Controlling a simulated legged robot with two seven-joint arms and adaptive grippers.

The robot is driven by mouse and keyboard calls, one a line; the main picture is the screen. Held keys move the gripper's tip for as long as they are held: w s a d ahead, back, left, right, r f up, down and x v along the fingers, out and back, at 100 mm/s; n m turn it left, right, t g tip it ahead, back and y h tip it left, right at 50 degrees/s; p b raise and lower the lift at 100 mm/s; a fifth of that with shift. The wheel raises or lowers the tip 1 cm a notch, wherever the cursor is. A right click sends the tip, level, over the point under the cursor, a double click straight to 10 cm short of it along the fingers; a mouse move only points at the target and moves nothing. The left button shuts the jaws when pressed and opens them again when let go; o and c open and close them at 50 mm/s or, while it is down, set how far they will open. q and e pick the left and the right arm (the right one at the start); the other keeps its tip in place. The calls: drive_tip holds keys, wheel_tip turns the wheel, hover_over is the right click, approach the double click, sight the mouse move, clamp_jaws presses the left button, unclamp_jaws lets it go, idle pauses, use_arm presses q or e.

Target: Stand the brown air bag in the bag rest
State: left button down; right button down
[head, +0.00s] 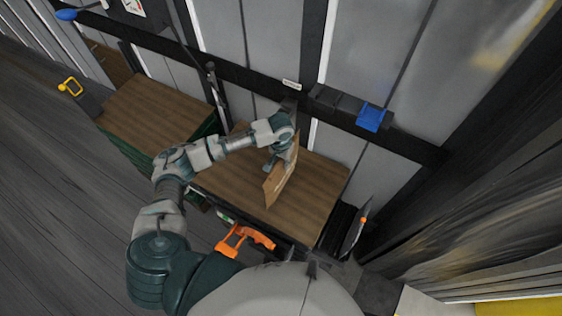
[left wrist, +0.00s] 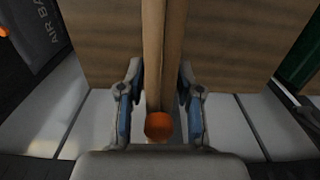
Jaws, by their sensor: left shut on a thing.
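The brown air bag (head: 281,182) is a thin, flat panel held on edge, tilted, over the wooden bench top. My left gripper (head: 277,160) is shut on it near its upper end. In the left wrist view the bag (left wrist: 163,45) runs between the two fingers of the gripper (left wrist: 160,105), with a round orange valve (left wrist: 158,127) near the palm. A black holder (head: 336,232) at the bench's right end may be the bag rest; I cannot tell its slots. My right gripper is out of view.
A dark grey panel (head: 357,230) with an orange spot leans at the holder. An orange tool (head: 244,240) lies by the bench's near edge. The wooden bench top (head: 225,184) looks bare. A blue bracket (head: 371,117) sits on the wall rail. Another wooden top (head: 155,110) stands left.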

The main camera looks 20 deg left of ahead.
use_arm(q)
drive_tip(key=shift+a+f, duration=0.15)
drive_tip(key=shift+f, duration=0.4)
drive_tip(key=shift+a+f, duration=0.15)
drive_tip(key=shift+a, duration=0.2)
drive_tip(key=c, duration=0.8)
unclamp_jaws()
drive_tip(key=shift+a, duration=0.3)
drive_tip(key=shift+o, duration=0.2)
drive_tip(key=shift+d, duration=0.15)
